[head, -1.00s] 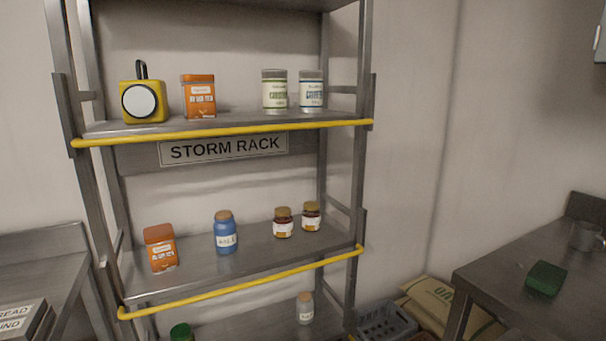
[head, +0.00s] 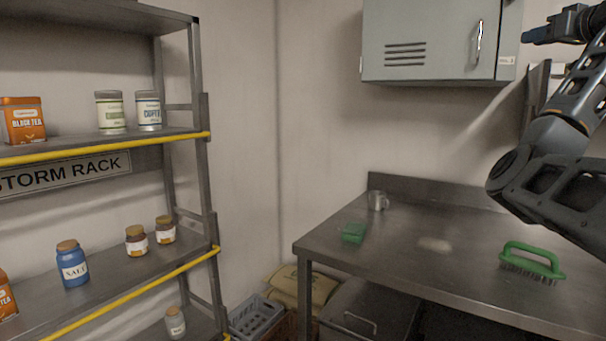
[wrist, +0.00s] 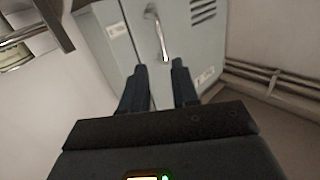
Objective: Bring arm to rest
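My arm comes in from the right edge of the head view, raised over the steel counter (head: 400,250). In the wrist view the two dark fingers of my gripper (wrist: 160,84) stand apart with a gap between them, and nothing is held. Beyond the fingertips is the grey wall cabinet (wrist: 185,50) with its vertical handle (wrist: 158,36). The cabinet also shows in the head view (head: 430,40), its door shut. I cannot tell how far the fingertips are from it.
A green scrub brush (head: 532,262), a green sponge (head: 353,232) and a metal mug (head: 377,200) are on the counter. The storm rack (head: 205,180) with tins and jars stands at left. A grey crate (head: 256,316) and sacks (head: 305,284) lie low between them.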

